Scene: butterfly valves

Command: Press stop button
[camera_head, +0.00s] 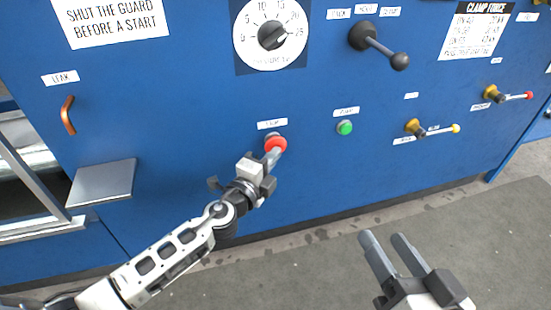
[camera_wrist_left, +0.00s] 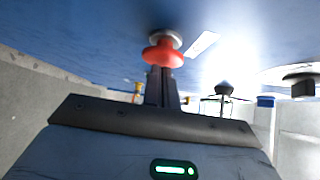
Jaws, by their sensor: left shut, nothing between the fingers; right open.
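The red stop button (camera_head: 276,143) sits on the blue panel under a small white label. It also shows in the left wrist view (camera_wrist_left: 162,55) as a red mushroom head on a pale collar. My left gripper (camera_head: 272,157) is shut and empty, its fingertips at the lower part of the red head. In the left wrist view the closed fingers (camera_wrist_left: 161,85) point at the button and overlap its lower edge; whether they touch it I cannot tell for sure. My right gripper (camera_head: 386,238) is open and empty over the floor, well away from the panel.
A green button (camera_head: 345,128) is right of the red one. A black lever (camera_head: 380,46), a dial (camera_head: 271,34) and brass valves with yellow (camera_head: 456,128) and red (camera_head: 529,95) tips project from the panel. A grey shelf (camera_head: 102,182) stands out at left.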

